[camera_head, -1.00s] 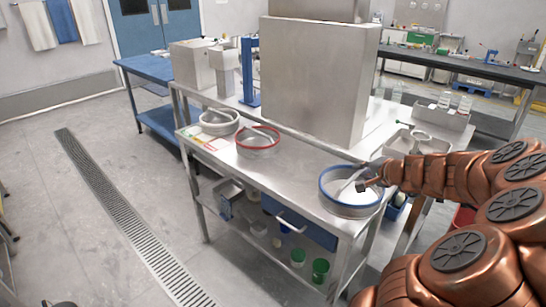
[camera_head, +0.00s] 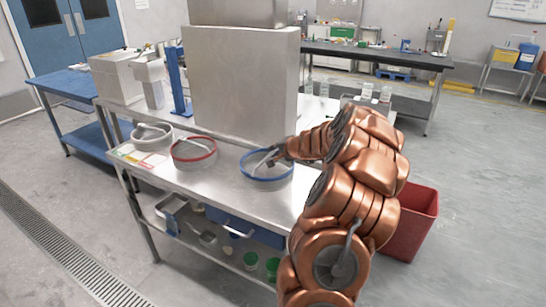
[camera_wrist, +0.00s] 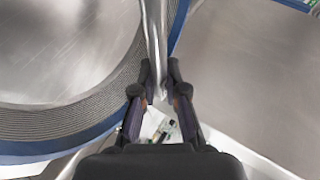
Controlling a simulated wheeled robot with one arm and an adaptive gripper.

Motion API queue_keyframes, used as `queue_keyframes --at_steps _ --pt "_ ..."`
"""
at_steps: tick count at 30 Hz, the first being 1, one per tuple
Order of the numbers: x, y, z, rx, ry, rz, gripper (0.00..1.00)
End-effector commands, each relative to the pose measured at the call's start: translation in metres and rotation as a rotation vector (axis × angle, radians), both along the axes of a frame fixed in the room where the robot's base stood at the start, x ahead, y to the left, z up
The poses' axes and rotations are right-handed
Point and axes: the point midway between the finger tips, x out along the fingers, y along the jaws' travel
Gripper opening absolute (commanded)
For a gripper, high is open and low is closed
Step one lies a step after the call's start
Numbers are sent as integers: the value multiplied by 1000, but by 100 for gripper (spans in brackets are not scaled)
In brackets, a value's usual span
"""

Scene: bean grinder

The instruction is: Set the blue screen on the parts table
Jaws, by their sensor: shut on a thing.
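The blue screen (camera_head: 265,179), a round metal sieve with a blue rim band, is over the steel bench (camera_head: 240,200) in the head view, right of a red-banded screen (camera_head: 194,157). It looks about level; I cannot tell whether it touches the bench top. My gripper (camera_head: 272,158) is at its far right rim, with fingers partly hidden by the arm. I cannot tell which table is the parts table.
A pale ring-shaped screen (camera_head: 152,137) sits at the bench's left end. A tall steel box (camera_head: 240,85) stands at the back. A blue table (camera_head: 70,84) is at left, a dark-topped bench (camera_head: 380,55) behind, and a red bin (camera_head: 412,222) at right.

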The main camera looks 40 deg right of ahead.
Motion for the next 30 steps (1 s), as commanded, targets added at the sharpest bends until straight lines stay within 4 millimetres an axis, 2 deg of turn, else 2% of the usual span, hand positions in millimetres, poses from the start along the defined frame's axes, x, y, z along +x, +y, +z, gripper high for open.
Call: queue_keyframes --at_steps 5,15,26,27,30 --pt "10 -1 -1 0 -1 2 0" --pt "10 -1 -35 3 -2 2 0" --pt "10 -1 -38 0 -1 3 0" --pt "10 -1 -37 0 -1 3 15" --pt "10 -1 -37 0 -1 3 25"
